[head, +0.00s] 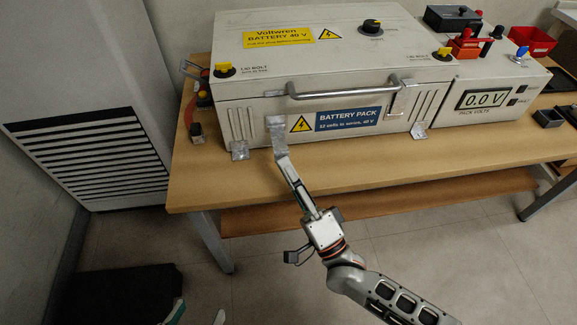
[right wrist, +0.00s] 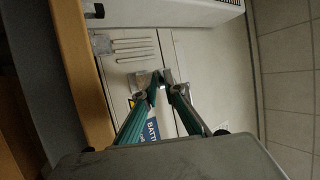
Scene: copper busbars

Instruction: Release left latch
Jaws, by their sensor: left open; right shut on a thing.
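The battery pack box (head: 355,92) sits on the table with its lid down. Its left latch (head: 276,124) is a grey metal piece on the front face, left of the warning triangle. My right gripper (head: 281,154) reaches up from the lower right and is shut on the latch's lower part. In the right wrist view the fingertips (right wrist: 166,77) close together on a small metal piece beside the latch plate (right wrist: 142,81). My left gripper (head: 197,315) shows only its fingertips at the bottom edge, apart and empty. The right latch (head: 401,101) is on the front face.
A handle (head: 345,92) spans the box front. Yellow lid bolt knobs (head: 224,70) sit at the lid's corners. A voltmeter unit (head: 490,98) reading 0.0 V stands to the right. The wooden table (head: 210,184) is clear in front. A vented cabinet (head: 85,150) stands at left.

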